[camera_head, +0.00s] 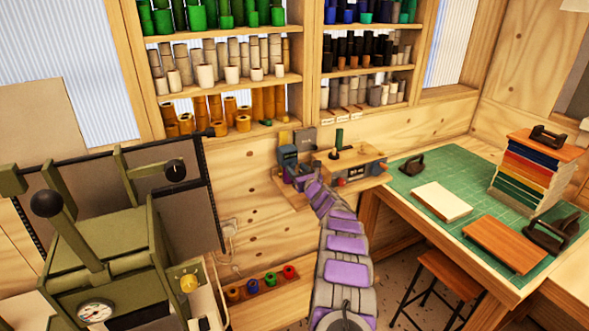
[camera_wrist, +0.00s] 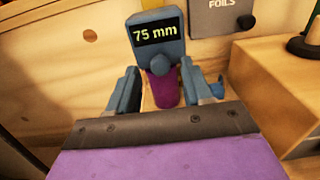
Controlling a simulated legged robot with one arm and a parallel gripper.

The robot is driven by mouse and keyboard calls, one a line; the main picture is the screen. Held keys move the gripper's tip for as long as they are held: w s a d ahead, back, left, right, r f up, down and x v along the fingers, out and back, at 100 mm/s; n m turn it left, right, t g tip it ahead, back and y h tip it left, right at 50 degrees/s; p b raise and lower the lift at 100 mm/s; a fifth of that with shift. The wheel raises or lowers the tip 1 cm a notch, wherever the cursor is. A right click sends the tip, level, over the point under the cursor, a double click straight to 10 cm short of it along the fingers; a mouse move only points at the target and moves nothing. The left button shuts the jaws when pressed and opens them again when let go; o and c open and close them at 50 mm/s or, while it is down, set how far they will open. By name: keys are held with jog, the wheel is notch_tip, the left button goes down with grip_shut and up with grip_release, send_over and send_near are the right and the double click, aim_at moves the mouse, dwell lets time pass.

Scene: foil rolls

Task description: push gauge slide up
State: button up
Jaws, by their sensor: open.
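The gauge (camera_wrist: 156,22) is a blue-grey upright body with a lit display reading 75 mm. A rounded blue-grey knob (camera_wrist: 160,65) sits just below the display; I cannot tell for sure that it is the slide. A purple piece (camera_wrist: 161,90) shows below the knob, between my fingers. My gripper (camera_wrist: 163,76) is open, with one blue-grey finger on each side of the knob and purple piece. Contact cannot be made out. In the head view the gauge (camera_head: 287,153) is small, at the left end of a wooden wall shelf, with my gripper (camera_head: 298,177) in front of it.
A grey plate marked FOILS (camera_wrist: 222,16) is on the wall right of the gauge. A wooden block (camera_wrist: 270,85) stands close on the right. A green press (camera_head: 110,240) is at the left, a green-matted table (camera_head: 450,175) at the right. Shelves of rolls (camera_head: 225,75) are above.

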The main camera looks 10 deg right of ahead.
aim_at(289, 157)
jog(key=shift+w, duration=0.65)
jog(key=shift+w+a, duration=0.35)
jog(key=shift+w, duration=0.1)
jog(key=shift+c, duration=0.2)
grip_shut()
